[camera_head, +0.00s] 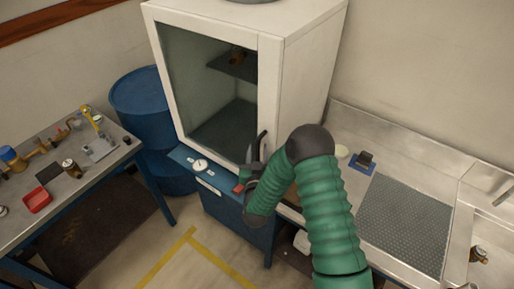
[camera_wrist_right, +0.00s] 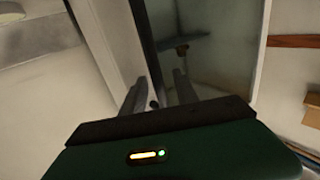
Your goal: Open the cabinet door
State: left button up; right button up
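The white cabinet (camera_head: 310,75) stands at the centre back, with a dark glass door (camera_head: 215,95) in a white frame that looks shut. A dark upright handle (camera_head: 262,143) is low on the door's right side. My right gripper (camera_head: 254,160) is at the handle, partly hidden by my green arm. In the right wrist view, the two fingers of the gripper (camera_wrist_right: 160,85) are apart, near the door's frame and glass (camera_wrist_right: 210,65). A small dark piece (camera_wrist_right: 154,104), perhaps the handle, shows between them; contact cannot be told. My left gripper is out of view.
A blue bench with a gauge (camera_head: 200,165) is below the cabinet. A blue barrel (camera_head: 142,100) stands left of it. A cluttered metal table (camera_head: 95,175) is at the left. A metal counter with a perforated plate (camera_head: 405,225) is at the right. Taped floor lies in front.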

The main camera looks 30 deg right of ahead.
jog(key=shift+w+d+f, duration=0.1)
jog(key=shift+d, duration=0.35)
jog(key=shift+w+a, duration=0.1)
jog(key=shift+a, duration=0.2)
grip_shut()
jog(key=shift+d, duration=0.1)
dwell(0.7)
